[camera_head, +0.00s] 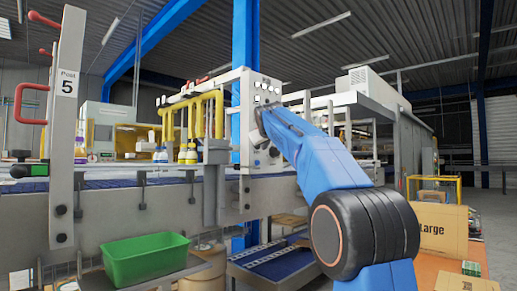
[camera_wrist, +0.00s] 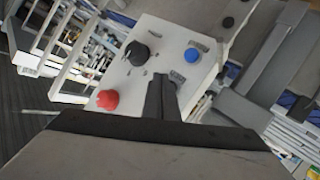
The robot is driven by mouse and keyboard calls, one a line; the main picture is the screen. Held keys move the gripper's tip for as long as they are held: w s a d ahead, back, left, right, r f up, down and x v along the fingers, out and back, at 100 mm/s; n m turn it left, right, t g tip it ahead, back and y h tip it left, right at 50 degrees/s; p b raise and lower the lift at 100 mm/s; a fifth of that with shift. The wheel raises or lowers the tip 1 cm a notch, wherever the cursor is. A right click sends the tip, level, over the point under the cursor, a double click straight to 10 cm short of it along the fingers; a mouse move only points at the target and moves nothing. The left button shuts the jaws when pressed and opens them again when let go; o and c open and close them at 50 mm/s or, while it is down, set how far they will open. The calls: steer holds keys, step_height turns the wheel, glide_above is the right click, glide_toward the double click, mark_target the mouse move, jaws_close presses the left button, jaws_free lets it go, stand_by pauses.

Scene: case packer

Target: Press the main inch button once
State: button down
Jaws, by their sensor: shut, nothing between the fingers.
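A pale control panel (camera_wrist: 160,40) fills the middle of the wrist view. It carries a blue button (camera_wrist: 192,55), a red mushroom button (camera_wrist: 107,99) and a black knob (camera_wrist: 137,53). The small labels are unreadable, so I cannot tell by text which is the main inch button. My gripper (camera_wrist: 163,82) is shut and empty, its fingertips below and left of the blue button. I see no contact with that button. In the head view the panel (camera_head: 246,90) stands beyond my blue arm, which hides its lower right part.
Yellow guards (camera_head: 205,115) and a conveyor (camera_head: 130,182) lie left of the panel. A post marked 5 (camera_head: 67,85) stands at far left, and cartons (camera_head: 440,228) at right.

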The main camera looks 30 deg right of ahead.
steer(key=shift+w, duration=0.15)
steer(key=shift+w+a, duration=0.15)
steer(key=shift+w, duration=0.1)
steer(key=shift+w+a, duration=0.2)
steer(key=shift+w, duration=0.3)
stand_by(1.1)
steer(key=shift+s+d, duration=0.1)
steer(key=shift+s, duration=0.1)
steer(key=shift+s+d, duration=0.25)
steer(key=shift+s, duration=0.45)
steer(key=shift+s+d, duration=0.3)
steer(key=shift+s, duration=0.5)
steer(key=shift+s+d, duration=0.25)
steer(key=shift+s, duration=0.5)
steer(key=shift+s+d, duration=0.3)
steer(key=shift+s, duration=0.5)
